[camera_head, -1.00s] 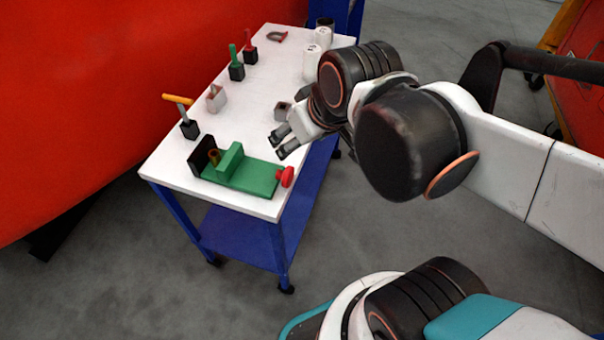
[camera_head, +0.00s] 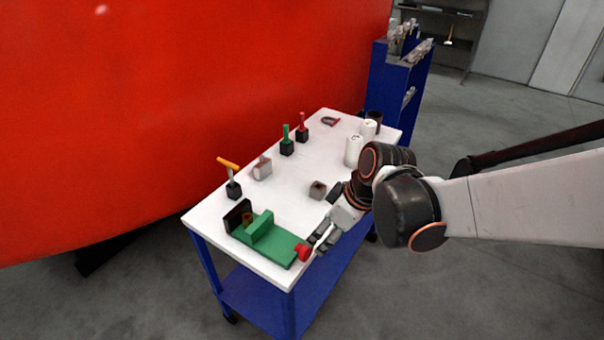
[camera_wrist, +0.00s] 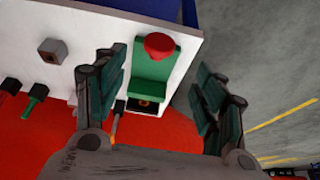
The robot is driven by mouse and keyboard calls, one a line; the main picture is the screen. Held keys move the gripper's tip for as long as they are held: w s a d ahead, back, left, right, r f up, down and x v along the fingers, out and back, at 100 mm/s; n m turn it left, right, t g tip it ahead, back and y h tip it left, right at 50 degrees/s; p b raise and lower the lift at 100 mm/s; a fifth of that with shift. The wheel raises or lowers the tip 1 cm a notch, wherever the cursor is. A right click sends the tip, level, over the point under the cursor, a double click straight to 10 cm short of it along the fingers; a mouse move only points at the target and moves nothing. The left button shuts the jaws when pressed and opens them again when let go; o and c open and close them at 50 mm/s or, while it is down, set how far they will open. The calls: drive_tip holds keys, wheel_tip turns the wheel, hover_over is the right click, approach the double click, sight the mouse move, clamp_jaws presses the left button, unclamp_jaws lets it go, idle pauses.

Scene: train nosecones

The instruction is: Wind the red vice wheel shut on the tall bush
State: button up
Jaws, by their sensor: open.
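The green vice (camera_head: 270,239) lies on the front end of the white table, with a dark plate at its far left end. The red vice wheel (camera_head: 304,251) is on its right end; it also shows in the wrist view (camera_wrist: 159,46). The bush (camera_head: 247,219), a small brown piece, stands between the dark plate and the green block; in the wrist view it is a small ring (camera_wrist: 145,103). My gripper (camera_head: 322,240) is open and close beside the wheel. In the wrist view the wheel shows between and beyond the fingers (camera_wrist: 160,88); contact cannot be told.
The white table (camera_head: 215,208) also holds an orange-handled tool (camera_head: 231,180), a grey block (camera_head: 318,190), green (camera_head: 287,143) and red (camera_head: 302,128) tools, and white cans (camera_head: 354,151). A red wall-like body (camera_head: 150,100) stands behind. Floor is free at the front.

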sight(309, 249)
drive_tip(key=b+x, duration=0.5)
drive_tip(key=x, duration=0.7)
drive_tip(key=shift+f, duration=0.25)
drive_tip(key=c, duration=1)
